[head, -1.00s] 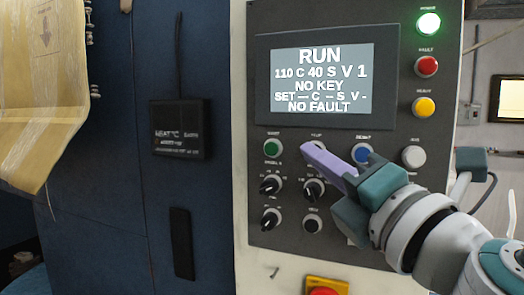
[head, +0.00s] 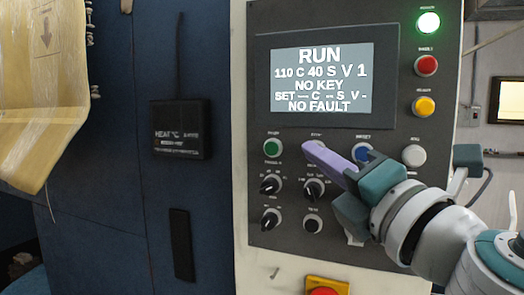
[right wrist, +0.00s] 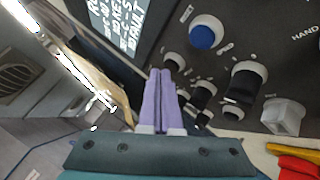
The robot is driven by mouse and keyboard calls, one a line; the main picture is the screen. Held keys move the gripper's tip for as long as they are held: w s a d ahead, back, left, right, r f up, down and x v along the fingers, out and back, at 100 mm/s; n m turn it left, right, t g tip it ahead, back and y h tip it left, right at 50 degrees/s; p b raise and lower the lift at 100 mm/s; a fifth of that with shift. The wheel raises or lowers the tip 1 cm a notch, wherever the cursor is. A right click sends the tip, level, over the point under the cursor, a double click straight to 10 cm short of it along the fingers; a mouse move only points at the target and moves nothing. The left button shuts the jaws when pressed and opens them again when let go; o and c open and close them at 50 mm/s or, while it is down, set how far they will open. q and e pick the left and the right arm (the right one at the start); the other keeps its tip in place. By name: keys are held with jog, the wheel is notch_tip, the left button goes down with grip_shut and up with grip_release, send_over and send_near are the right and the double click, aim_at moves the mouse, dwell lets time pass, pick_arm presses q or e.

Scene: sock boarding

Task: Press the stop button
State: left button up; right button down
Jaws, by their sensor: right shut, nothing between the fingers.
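The control panel (head: 395,190) faces me. Its stop button sits in the row below the screen, between the green button (head: 273,147) and the blue button (head: 362,153). In the head view my right gripper (head: 310,147) covers it, leaving only a blurred label above. In the right wrist view a pale-ringed button (right wrist: 173,62), apparently the stop button, shows just past the tips of the right gripper (right wrist: 160,76). The purple fingers are shut and empty. I cannot tell whether they touch it. My left gripper is not in view.
The screen (head: 320,78) reads RUN and NO FAULT. A green lamp (head: 428,23) is lit above a red button (head: 426,65) and a yellow one (head: 424,107). Black knobs (head: 270,185) lie below the row. A red button (head: 323,291) on yellow is at the bottom.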

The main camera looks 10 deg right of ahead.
jog(key=shift+w+d, duration=0.25)
jog(key=shift+w, duration=0.1)
dwell(0.3)
dwell(0.4)
jog(key=shift+s+a, duration=0.5)
jog(key=shift+s, duration=0.25)
jog(key=shift+s+a+p, duration=0.25)
jog(key=shift+s+a, duration=0.45)
jog(key=shift+s, duration=0.35)
jog(key=shift+s+a+p, duration=0.2)
jog(key=shift+s+a, duration=0.5)
jog(key=shift+s, duration=0.3)
